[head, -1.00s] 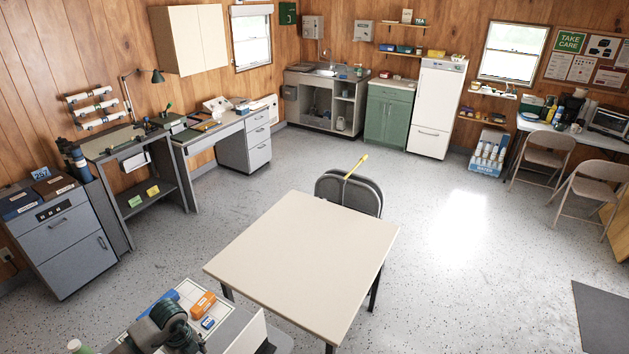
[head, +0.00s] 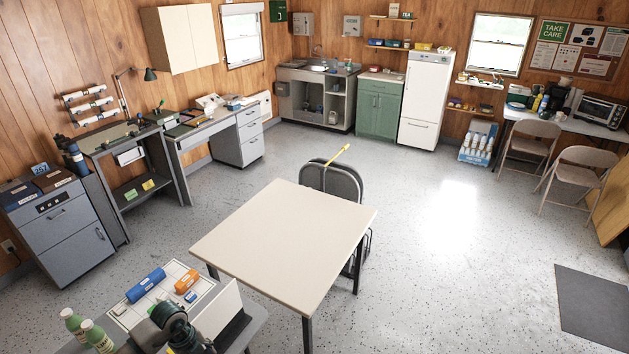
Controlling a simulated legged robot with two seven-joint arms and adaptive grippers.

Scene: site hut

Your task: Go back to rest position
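No gripper fingers of mine can be made out in the head view. A dark, rounded part that looks like one of my arm links shows at the bottom left, in front of a small table. On that table a white gridded tray (head: 207,289) bears a blue cylinder (head: 146,285), an orange block (head: 186,281) and a small blue piece (head: 190,297). Two green bottles with pale caps (head: 98,337) stand at its left. Whether either gripper holds anything is not shown.
A cream-topped table (head: 285,240) stands just ahead, with a dark chair (head: 331,183) behind it and a yellow stick on the chair back. Benches and cabinets (head: 63,235) line the left wall. Speckled floor is open at the right, around a grey mat (head: 597,308).

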